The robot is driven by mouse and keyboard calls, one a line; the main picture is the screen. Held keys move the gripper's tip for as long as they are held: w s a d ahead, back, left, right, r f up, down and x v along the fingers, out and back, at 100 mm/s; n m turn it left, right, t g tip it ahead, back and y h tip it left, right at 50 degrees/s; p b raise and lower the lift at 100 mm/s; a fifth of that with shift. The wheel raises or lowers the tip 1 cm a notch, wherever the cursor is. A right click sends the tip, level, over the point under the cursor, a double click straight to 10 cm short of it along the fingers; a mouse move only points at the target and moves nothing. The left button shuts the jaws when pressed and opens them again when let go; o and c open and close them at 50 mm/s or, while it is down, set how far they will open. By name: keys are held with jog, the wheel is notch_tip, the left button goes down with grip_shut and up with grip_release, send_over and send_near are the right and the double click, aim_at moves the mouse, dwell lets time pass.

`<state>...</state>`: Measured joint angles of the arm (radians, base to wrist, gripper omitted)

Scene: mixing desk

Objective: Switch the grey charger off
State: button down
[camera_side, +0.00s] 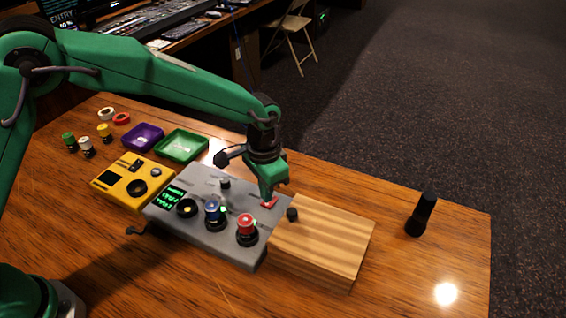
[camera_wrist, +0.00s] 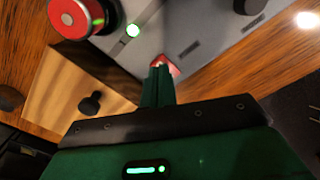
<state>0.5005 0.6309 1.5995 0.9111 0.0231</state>
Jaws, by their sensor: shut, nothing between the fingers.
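The grey charger (camera_side: 195,231) lies on the wooden desk with its green display lit. A blue-topped cell (camera_side: 212,210) and a red-topped cell (camera_side: 246,226) stand in it. My gripper (camera_side: 266,198) is shut and empty, pointing down at the switch. Its fingertips (camera_wrist: 160,68) partly cover the switch; I cannot tell whether they touch it.
A wooden box (camera_side: 325,240) with a black knob (camera_side: 292,214) adjoins the charger's right side. A yellow device (camera_side: 130,180) is to the left. Purple (camera_side: 143,137) and green (camera_side: 181,145) trays lie behind. A black cylinder (camera_side: 421,214) stands at the right, with bare desk around it.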

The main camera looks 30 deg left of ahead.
jog(key=shift+f, duration=1)
dwell(1.0)
jog(key=shift+r, duration=3.6)
jog(key=shift+a, duration=0.1)
